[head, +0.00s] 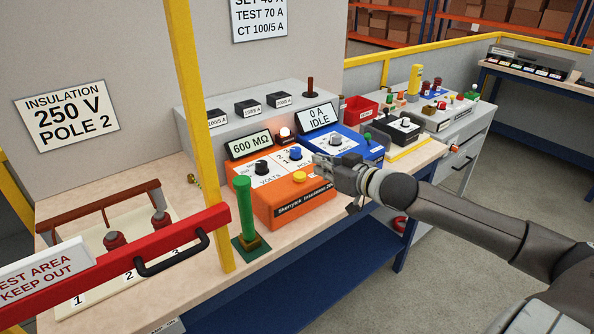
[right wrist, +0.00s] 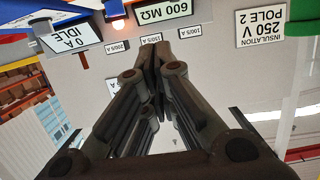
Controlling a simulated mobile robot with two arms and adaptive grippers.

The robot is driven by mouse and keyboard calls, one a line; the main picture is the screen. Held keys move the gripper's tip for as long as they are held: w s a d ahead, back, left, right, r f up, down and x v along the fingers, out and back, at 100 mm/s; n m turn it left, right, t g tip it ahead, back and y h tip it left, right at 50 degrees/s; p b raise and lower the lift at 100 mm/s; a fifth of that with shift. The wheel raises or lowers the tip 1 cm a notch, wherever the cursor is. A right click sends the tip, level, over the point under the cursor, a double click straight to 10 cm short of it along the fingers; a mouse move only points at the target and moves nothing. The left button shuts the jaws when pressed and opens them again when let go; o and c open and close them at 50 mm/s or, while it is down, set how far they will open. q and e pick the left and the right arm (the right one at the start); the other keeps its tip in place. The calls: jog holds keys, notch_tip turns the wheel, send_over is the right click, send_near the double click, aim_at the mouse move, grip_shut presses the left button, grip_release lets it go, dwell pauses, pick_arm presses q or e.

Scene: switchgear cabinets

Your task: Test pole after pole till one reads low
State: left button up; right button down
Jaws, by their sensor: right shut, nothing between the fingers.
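The orange insulation tester (head: 300,196) stands on the bench with a display (head: 250,144) reading 600 MΩ. On its top are a black volts knob (head: 262,167), a blue selector knob (head: 295,153) and a yellow button (head: 299,177). A sign (head: 67,116) reads insulation 250 V, pole 2. The numbered pole board (head: 95,290) at left carries dark red insulators (head: 116,242), partly hidden by the red barrier. My right gripper (head: 318,160) is shut and empty at the tester's right side, beside the blue knob. It also shows shut in the right wrist view (right wrist: 155,52). My left gripper is not in view.
A blue unit (head: 345,145) reading 0 A IDLE stands right of the tester. A lit lamp (head: 285,133) is between the displays. A yellow post (head: 200,130), a red barrier (head: 120,262) and a green upright handle (head: 245,210) stand in front at left.

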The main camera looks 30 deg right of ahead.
jog(key=shift+w+d+f, duration=0.1)
jog(key=shift+d, duration=0.05)
jog(key=p, duration=0.3)
send_over(300, 177)
jog(key=shift+s+a+f, duration=0.25)
jog(key=shift+f, duration=0.25)
jog(key=shift+s+a+f, duration=0.2)
jog(key=shift+f, duration=0.3)
jog(key=f, duration=0.1)
jog(key=f+p, duration=0.1)
jog(key=f, duration=0.1)
jog(key=shift+w+a+f, duration=0.1)
jog(key=shift+w+f, duration=0.05)
jog(key=shift+w, duration=0.05)
jog(key=shift+f, duration=0.55)
